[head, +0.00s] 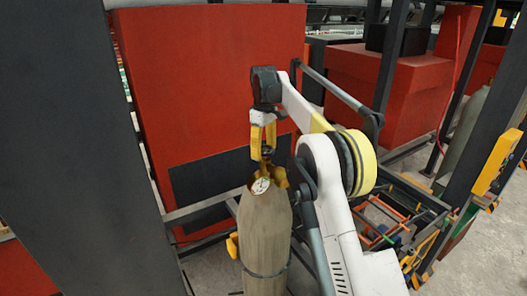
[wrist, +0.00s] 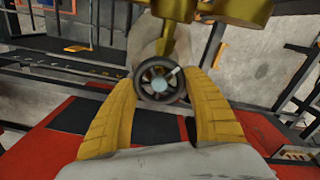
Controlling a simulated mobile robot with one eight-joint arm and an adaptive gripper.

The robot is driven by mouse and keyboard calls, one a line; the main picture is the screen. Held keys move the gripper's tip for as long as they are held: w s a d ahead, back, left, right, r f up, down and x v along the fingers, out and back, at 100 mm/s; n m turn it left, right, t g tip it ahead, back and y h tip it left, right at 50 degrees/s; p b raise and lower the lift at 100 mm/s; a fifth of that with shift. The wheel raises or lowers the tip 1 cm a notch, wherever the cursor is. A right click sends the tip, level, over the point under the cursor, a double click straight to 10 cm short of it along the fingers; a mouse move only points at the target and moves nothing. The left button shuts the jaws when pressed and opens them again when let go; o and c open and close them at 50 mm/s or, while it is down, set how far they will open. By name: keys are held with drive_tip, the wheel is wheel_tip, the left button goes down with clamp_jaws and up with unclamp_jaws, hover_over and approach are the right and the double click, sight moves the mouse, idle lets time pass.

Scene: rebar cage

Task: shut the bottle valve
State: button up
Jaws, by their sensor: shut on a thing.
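The grey-brown gas bottle (head: 265,232) stands upright in the head view, with a brass valve body (head: 279,176) and a round white gauge (head: 261,186) on top. My gripper (head: 263,146) reaches down from above, its yellow fingers at the dark valve handwheel (head: 267,152). In the wrist view, the round black handwheel (wrist: 159,82) with a pale hub sits between the fingertips of my gripper (wrist: 160,80). The fingers are shut on its rim from both sides. The brass body (wrist: 175,40) shows behind the wheel. The fingers partly hide the wheel in the head view.
A large red cabinet (head: 210,90) stands right behind the bottle. A broad dark post (head: 75,150) fills the left. More red boxes (head: 390,90) and dark frame posts stand at the right. Bare floor (head: 465,255) shows at the lower right.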

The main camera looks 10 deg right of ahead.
drive_tip(key=m, duration=0.7)
drive_tip(key=shift+d, duration=0.15)
drive_tip(key=m, duration=0.6)
drive_tip(key=shift+d+m, duration=0.15)
drive_tip(key=shift+m, duration=0.25)
drive_tip(key=m, duration=0.7)
drive_tip(key=shift+s+d, duration=0.1)
drive_tip(key=m, duration=0.6)
drive_tip(key=shift+s+m+b, duration=0.1)
drive_tip(key=shift+m+b, duration=0.2)
drive_tip(key=shift+b, duration=0.05)
drive_tip(key=m, duration=0.4)
drive_tip(key=shift+s, duration=0.1)
drive_tip(key=m, duration=0.7)
drive_tip(key=shift+s+m, duration=0.1)
drive_tip(key=shift+m, duration=0.2)
drive_tip(key=shift+a+m, duration=0.2)
drive_tip(key=shift+m, duration=1.5)
